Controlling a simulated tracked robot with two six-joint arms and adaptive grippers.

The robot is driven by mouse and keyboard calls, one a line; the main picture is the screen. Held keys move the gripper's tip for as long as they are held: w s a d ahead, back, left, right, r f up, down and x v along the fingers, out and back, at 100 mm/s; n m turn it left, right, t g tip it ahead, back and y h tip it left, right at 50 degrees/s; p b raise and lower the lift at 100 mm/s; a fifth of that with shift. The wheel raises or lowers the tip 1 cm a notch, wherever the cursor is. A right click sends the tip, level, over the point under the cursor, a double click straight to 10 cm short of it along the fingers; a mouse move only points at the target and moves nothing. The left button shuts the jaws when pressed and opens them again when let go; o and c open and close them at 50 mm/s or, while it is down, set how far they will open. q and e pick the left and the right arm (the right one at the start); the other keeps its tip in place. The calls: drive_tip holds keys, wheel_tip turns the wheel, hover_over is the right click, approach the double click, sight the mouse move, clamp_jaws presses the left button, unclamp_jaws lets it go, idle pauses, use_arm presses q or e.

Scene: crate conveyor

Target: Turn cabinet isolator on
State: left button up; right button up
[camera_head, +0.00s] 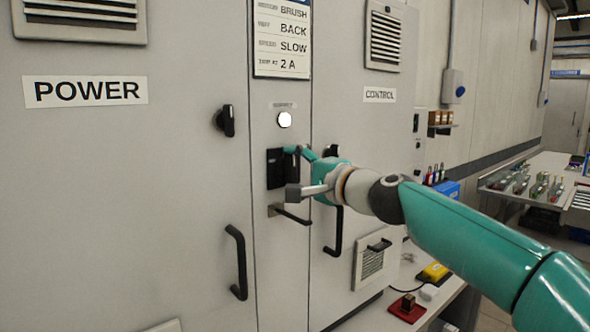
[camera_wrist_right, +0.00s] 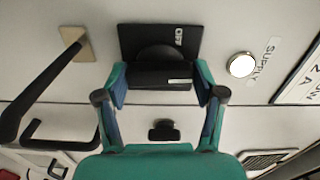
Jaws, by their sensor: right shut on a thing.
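The cabinet isolator is a black plate (camera_head: 273,168) with a black rotary handle, on the narrow middle panel of the grey cabinet. The handle (camera_wrist_right: 160,76) lies level across that view, along the line toward the lamp, so about upright on the cabinet. My right gripper (camera_head: 297,172) is shut on the handle, one finger at each end, as the wrist view (camera_wrist_right: 160,84) also shows. In the head view, gripper and wrist partly hide the handle. My left gripper is out of view.
A white lamp (camera_head: 284,119) marked SUPPLY is above the isolator. A dark lever (camera_head: 292,215) sticks out just below it. Door handles (camera_head: 237,262) and a black knob (camera_head: 226,121) project nearby. A bench (camera_head: 437,302) with small items is at lower right.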

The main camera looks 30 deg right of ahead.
drive_tip(key=shift+f+m, duration=0.25)
drive_tip(key=shift+m, duration=0.15)
drive_tip(key=o, duration=1.1)
drive_tip(key=shift+d, duration=0.15)
drive_tip(key=shift+o, duration=0.2)
drive_tip(key=shift+r, duration=0.15)
drive_tip(key=s, duration=1.2)
drive_tip(key=shift+d, duration=0.4)
